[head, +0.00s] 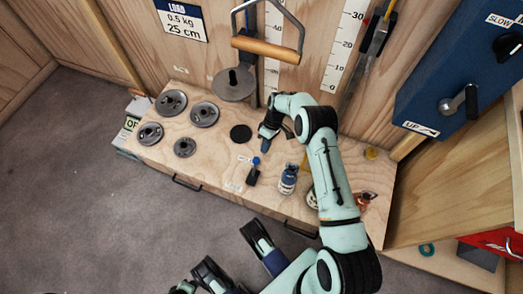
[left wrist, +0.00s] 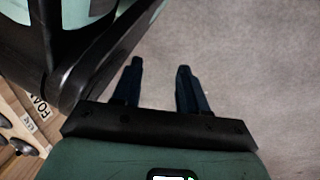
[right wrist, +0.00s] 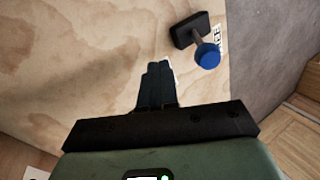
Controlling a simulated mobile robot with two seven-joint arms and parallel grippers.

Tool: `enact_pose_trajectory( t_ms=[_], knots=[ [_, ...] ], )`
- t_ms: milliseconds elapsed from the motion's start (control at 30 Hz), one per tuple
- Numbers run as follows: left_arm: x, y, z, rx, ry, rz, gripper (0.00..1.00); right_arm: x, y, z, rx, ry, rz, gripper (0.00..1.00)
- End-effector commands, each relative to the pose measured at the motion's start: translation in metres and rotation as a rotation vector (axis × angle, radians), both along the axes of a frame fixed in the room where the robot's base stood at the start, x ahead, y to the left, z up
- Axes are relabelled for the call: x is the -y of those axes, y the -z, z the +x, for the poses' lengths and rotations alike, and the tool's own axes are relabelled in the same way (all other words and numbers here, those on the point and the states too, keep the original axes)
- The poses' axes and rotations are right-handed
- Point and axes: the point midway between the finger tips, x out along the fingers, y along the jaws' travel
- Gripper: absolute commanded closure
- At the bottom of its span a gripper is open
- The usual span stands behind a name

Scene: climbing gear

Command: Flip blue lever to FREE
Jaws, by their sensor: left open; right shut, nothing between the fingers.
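The blue lever (head: 252,176) is a small black base with a short stem and a round blue knob, on the low wooden bench. In the right wrist view the blue knob (right wrist: 208,56) stands ahead and to the right of my fingers, with a gap between. A white label beside it is partly hidden. My right gripper (head: 265,143) is shut and empty, just above the bench and the lever in the head view. My left gripper (head: 230,248) is open and empty over the carpet in front of the bench; its fingers (left wrist: 160,82) show apart in the left wrist view.
Several grey weight discs (head: 204,114) lie on the bench's left part, and a black disc (head: 241,133) lies nearer the lever. A wood-handled hanger (head: 266,48) hangs behind. A blue box (head: 455,85) is at right.

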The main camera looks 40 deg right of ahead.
Motion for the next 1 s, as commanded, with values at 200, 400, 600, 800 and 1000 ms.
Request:
enact_pose_trajectory(
  t_ms=[200, 400, 600, 800, 1000],
  knots=[
    [0.001, -0.007, 0.009, 0.028, 0.003, 0.001, 0.57, -0.022, -0.009, -0.006, 0.004, -0.001, -0.002, 1.00],
    [0.002, -0.008, 0.010, 0.033, 0.004, 0.001, 0.57, -0.028, -0.009, -0.008, 0.005, 0.001, -0.002, 1.00],
    [0.002, -0.008, 0.010, 0.033, 0.004, 0.001, 0.57, -0.028, -0.009, -0.008, 0.005, 0.001, -0.003, 1.00],
    [0.002, -0.009, 0.011, 0.036, 0.004, 0.002, 0.57, -0.028, -0.010, -0.007, 0.005, 0.000, -0.002, 1.00],
    [0.002, -0.013, 0.016, 0.051, 0.005, 0.002, 0.57, -0.030, -0.013, -0.004, 0.007, -0.001, -0.002, 1.00]
  ],
)
